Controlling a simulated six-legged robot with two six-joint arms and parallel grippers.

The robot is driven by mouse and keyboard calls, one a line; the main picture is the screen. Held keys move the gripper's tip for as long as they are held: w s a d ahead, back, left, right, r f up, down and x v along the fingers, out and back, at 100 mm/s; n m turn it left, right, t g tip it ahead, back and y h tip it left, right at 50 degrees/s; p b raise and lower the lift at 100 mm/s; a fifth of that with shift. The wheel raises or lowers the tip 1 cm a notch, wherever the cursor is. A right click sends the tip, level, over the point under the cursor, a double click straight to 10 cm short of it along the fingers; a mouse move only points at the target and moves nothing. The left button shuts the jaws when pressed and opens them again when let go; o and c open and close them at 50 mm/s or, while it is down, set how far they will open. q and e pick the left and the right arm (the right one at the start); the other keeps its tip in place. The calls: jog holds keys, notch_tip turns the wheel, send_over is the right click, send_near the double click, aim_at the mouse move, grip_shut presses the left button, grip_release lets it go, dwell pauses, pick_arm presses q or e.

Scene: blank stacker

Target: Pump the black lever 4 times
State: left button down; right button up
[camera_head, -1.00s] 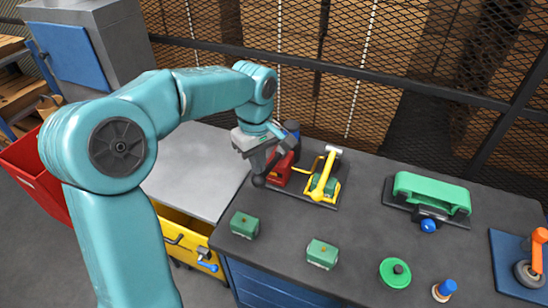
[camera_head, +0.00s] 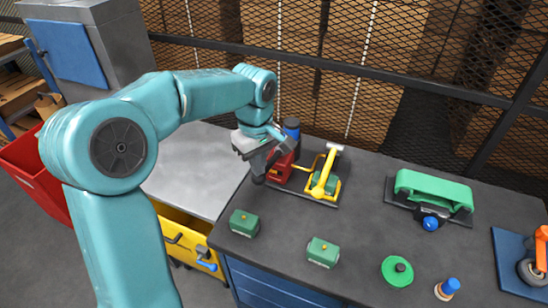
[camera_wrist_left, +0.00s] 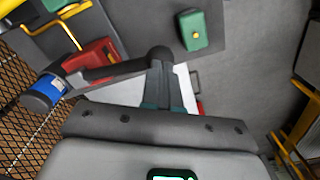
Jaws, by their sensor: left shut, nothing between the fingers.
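The black lever (camera_wrist_left: 112,71) shows in the left wrist view, reaching from the red pump body (camera_wrist_left: 90,58) to a dark round knob (camera_wrist_left: 160,57). In the head view the red pump body (camera_head: 284,168) stands on a dark plate, partly hidden by my left arm. My left gripper (camera_head: 264,168) is shut and empty at the lever's knob end. In the left wrist view its fingertips (camera_wrist_left: 163,88) are close to the knob; I cannot tell whether they touch. My right gripper is not in view.
A yellow clamp (camera_head: 322,178) stands beside the pump. Two green blocks (camera_head: 244,223) (camera_head: 323,252), a green disc (camera_head: 397,271) and a green-topped device (camera_head: 433,190) sit on the dark bench. Wire mesh (camera_head: 350,70) rises behind. The bench middle is clear.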

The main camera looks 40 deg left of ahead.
pick_arm(q)
jog(key=shift+f+b, duration=2.5)
jog(key=shift+f, duration=1)
notch_tip(320, 180, up, 11)
jog(key=p, duration=0.9)
jog(key=shift+f, duration=0.3)
notch_tip(320, 180, up, 5)
jog(key=p, duration=0.4)
jog(key=b, duration=0.5)
send_over(259, 184)
jog(key=w+a, duration=0.1)
jog(key=f, duration=0.6)
jog(key=shift+w+a+f, duration=0.1)
jog(key=shift+a+f, duration=0.1)
jog(key=shift+f, duration=0.15)
jog(key=shift+w, duration=0.1)
